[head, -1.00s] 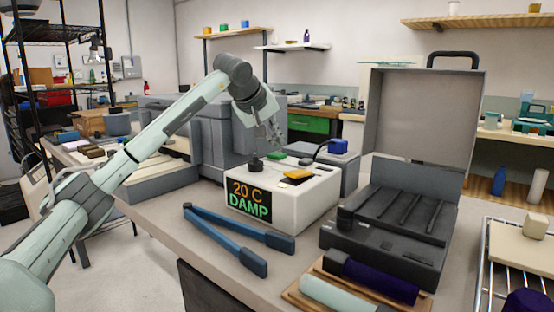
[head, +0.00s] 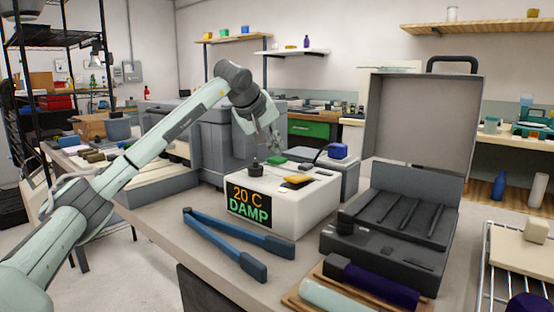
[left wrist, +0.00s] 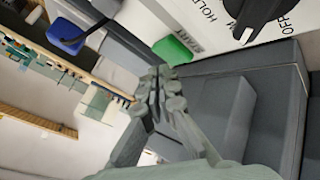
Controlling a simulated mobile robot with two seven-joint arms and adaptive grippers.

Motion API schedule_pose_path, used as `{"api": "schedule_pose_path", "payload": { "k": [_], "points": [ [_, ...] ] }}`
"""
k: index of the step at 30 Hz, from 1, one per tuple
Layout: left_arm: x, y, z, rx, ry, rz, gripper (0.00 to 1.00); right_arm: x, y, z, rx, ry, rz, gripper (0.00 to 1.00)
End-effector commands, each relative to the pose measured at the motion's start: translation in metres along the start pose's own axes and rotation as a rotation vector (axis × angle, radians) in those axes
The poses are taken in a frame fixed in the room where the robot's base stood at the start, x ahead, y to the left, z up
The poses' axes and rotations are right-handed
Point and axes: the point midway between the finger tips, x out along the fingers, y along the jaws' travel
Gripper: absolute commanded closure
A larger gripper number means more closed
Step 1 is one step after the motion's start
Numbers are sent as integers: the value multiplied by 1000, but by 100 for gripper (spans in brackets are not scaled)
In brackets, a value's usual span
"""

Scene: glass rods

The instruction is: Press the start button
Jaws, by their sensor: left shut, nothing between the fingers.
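The green start button (head: 277,159) sits on top of the white box (head: 318,196), whose front display reads "20 C DAMP". In the left wrist view the green button (left wrist: 173,50) lies just beyond the fingertips, with the word START beside it. My left gripper (head: 276,149) is shut and empty, pointing down just above the button at the back of the box. Its closed fingertips (left wrist: 158,76) also show in the left wrist view; I cannot tell whether they touch the button. My right gripper is not in view.
A black knob (head: 254,168) stands left of the button, and a yellow-orange pad (head: 298,180) lies to its right. Blue-handled tongs (head: 225,240) lie in front of the box. An open dark case (head: 390,225) stands at right. A large grey unit (head: 205,140) is behind.

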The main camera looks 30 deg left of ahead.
Motion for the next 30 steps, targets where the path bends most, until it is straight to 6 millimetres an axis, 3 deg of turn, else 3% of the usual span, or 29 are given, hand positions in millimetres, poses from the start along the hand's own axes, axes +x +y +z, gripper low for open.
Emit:
{"api": "schedule_pose_path", "payload": {
  "k": [30],
  "points": [
    [6, -4, 4, 0, 0, 0, 100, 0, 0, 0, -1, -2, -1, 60]
  ]
}}
